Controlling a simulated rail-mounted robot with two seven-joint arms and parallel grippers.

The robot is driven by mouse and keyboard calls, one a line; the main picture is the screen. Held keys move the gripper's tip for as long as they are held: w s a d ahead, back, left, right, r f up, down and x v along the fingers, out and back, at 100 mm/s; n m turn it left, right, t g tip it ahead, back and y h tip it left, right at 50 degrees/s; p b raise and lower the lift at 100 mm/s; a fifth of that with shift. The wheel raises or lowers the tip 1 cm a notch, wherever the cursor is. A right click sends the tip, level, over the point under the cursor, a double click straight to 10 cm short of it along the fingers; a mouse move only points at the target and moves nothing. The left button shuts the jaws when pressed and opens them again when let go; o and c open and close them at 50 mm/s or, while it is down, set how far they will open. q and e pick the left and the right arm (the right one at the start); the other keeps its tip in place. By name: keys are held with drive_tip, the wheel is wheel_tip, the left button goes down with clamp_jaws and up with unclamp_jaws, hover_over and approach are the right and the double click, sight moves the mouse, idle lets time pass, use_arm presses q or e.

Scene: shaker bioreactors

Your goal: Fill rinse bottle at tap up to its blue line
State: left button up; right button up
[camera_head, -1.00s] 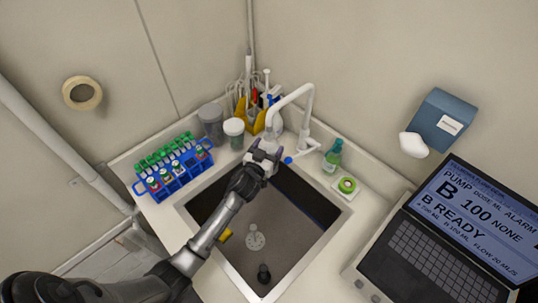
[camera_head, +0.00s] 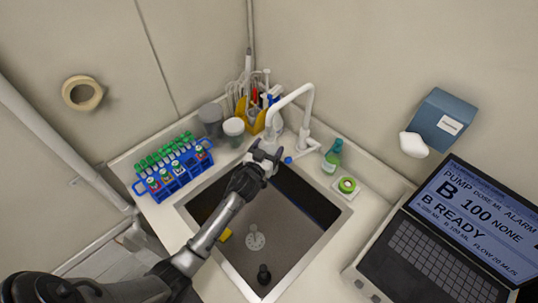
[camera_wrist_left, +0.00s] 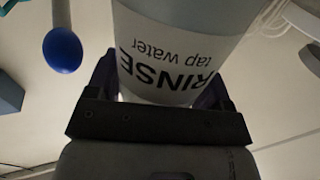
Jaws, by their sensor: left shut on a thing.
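My left gripper (camera_head: 264,158) is shut on the rinse bottle, at the back edge of the sink below the white tap (camera_head: 302,110). In the left wrist view the rinse bottle (camera_wrist_left: 175,58) stands between the fingers, with "RINSE tap water" upside down on its pale label. Its top is cut off there. I cannot make out its blue line or a water level. The tap's blue-ended handle (camera_head: 288,160) is just right of the gripper; its blue knob (camera_wrist_left: 62,50) also shows in the left wrist view. My right gripper is out of view.
The sink basin (camera_head: 285,228) holds a yellow item and a dark stopper. A blue tube rack (camera_head: 174,178) is on the left, and grey and white-lidded jars (camera_head: 233,128) stand behind.

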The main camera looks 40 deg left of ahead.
use_arm(q)
drive_tip(key=shift+s+r, duration=0.1)
drive_tip(key=shift+s+d, duration=0.15)
drive_tip(key=shift+s, duration=0.2)
drive_tip(key=p+v, duration=0.3)
drive_tip(key=v, duration=0.4)
drive_tip(key=shift+s+d, duration=0.25)
drive_tip(key=p+v, duration=0.1)
drive_tip(key=v, duration=0.3)
drive_tip(key=r+p+v, duration=0.1)
drive_tip(key=v, duration=0.1)
drive_tip(key=shift+w+d+p, duration=0.1)
drive_tip(key=shift+d+p, duration=0.1)
drive_tip(key=shift+p, duration=0.1)
